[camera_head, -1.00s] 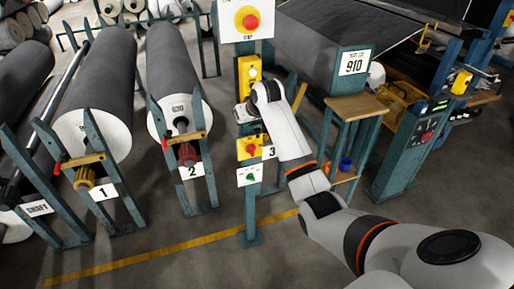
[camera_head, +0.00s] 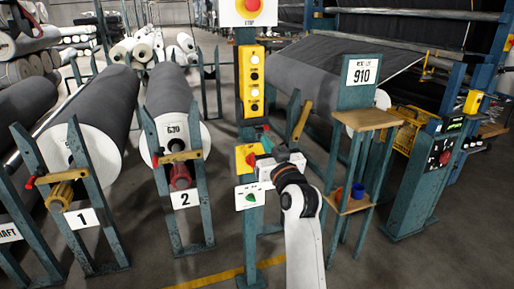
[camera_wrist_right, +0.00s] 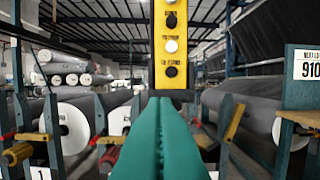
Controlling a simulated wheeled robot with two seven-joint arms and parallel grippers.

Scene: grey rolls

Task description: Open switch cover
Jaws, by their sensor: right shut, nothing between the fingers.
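A teal post (camera_head: 248,220) carries the switch boxes. A tall yellow panel (camera_head: 251,80) with several round buttons is on it; its lower part also shows in the right wrist view (camera_wrist_right: 170,45). Below is a yellow box with a red switch (camera_head: 246,157), partly behind my right wrist. Under that is a white box with a green mark (camera_head: 249,196). I cannot tell which part is the switch cover. My right gripper (camera_head: 263,129) is shut and empty, just below the tall panel. Its teal fingers (camera_wrist_right: 159,103) are pressed together. My left gripper is out of view.
A large red stop button (camera_head: 250,6) tops the post. Grey rolls (camera_head: 168,100) on teal stands are to the left. A small wooden-topped stand (camera_head: 367,119) and a control pedestal (camera_head: 425,180) are to the right. The floor in front is open.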

